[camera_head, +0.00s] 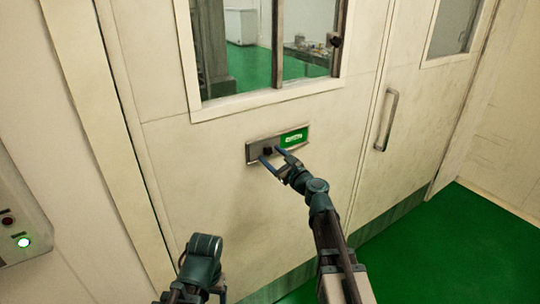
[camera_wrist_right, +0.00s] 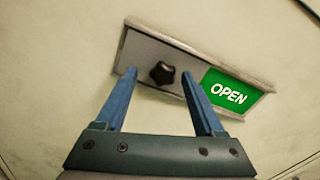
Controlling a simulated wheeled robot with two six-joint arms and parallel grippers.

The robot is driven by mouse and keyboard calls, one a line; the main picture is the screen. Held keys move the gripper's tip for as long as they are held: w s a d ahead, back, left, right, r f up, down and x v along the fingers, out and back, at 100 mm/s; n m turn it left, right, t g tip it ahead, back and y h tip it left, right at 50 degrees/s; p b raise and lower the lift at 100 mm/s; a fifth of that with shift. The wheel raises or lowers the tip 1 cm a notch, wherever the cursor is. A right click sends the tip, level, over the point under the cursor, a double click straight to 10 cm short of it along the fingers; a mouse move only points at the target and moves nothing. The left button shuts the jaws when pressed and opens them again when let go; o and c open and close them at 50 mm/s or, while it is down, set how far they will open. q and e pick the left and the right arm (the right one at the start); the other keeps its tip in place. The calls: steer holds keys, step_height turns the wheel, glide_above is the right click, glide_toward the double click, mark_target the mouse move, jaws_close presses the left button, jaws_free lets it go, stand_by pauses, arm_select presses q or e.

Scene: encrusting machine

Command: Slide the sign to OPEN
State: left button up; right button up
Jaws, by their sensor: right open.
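The sign (camera_head: 278,145) is a framed plate on the cream door below its window. Its right part is a green panel (camera_wrist_right: 230,93) that reads OPEN in the right wrist view.
A second door with a metal handle (camera_head: 386,120) stands to the right. A switch box (camera_head: 18,232) with a lit green button is on the left wall. The green floor (camera_head: 440,240) is clear at lower right.

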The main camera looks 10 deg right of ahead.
steer(key=v, duration=1.2)
steer(key=shift+s, duration=0.2)
steer(key=s+a+f+n+g+y, duration=0.1)
steer(key=s+a+f+n+g, duration=0.2)
steer(key=a+f+n+g, duration=0.4)
steer(key=s+a+f+n+g+y, duration=0.2)
steer(key=s+a+f+n, duration=0.2)
steer(key=a+n, duration=0.55)
steer(key=s+a+f+n+g+h, duration=0.5)
steer(key=s+f+n+g, duration=0.1)
steer(key=s+f+n, duration=0.3)
steer(key=s+d+f+n+g+h, duration=0.1)
steer(key=s+d+n+g+h, duration=0.1)
steer(key=s+d+n+h, duration=0.2)
steer(key=s+n+h, duration=0.1)
steer(key=n, duration=0.1)
steer(key=shift+s+d+f+n+h, duration=0.2)
steer(key=shift+s+f+n+h, duration=0.05)
steer(key=shift+f+n+h, duration=0.1)
